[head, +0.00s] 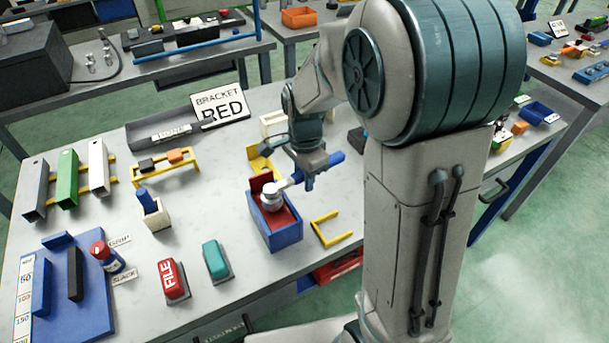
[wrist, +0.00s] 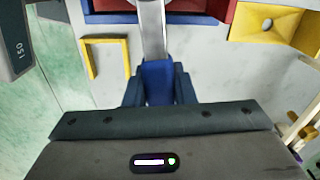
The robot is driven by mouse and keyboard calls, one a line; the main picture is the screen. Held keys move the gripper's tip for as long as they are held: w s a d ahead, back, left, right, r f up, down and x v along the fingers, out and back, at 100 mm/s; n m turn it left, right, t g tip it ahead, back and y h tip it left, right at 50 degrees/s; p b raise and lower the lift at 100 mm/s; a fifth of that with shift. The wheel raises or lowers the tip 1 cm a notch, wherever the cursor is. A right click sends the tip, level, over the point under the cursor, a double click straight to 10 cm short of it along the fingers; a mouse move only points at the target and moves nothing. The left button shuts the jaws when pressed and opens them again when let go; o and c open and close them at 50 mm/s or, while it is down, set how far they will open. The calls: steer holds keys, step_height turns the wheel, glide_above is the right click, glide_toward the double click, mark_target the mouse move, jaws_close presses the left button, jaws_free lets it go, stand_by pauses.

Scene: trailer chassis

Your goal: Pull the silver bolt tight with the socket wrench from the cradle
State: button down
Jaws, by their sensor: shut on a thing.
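My gripper (head: 309,180) is shut on the blue handle (wrist: 157,70) of the socket wrench. The wrench's silver shaft (wrist: 152,32) reaches away from the jaws, and its round silver head (head: 271,192) sits over the blue box (head: 277,240) with a red inside (head: 287,217). The silver bolt cannot be made out; the wrench head covers the middle of the box. I cannot tell whether the socket is seated on a bolt. I cannot tell which of the holders on the bench is the cradle.
A yellow open frame (head: 330,231) lies right of the box, and a yellow angled piece (head: 262,160) stands behind it. A red FILE block (head: 172,280) and a teal block (head: 216,260) are in front left. A BRACKET RED sign (head: 219,107) stands behind.

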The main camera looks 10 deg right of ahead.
steer(key=shift+f+b, duration=0.3)
steer(key=shift+f, duration=0.15)
stand_by(0.6)
steer(key=c, duration=2)
jaws_free()
jaws_close()
steer(key=shift+s, duration=0.1)
steer(key=shift+s+d+m, duration=0.2)
steer(key=shift+s+m, duration=0.35)
steer(key=shift+m, duration=0.35)
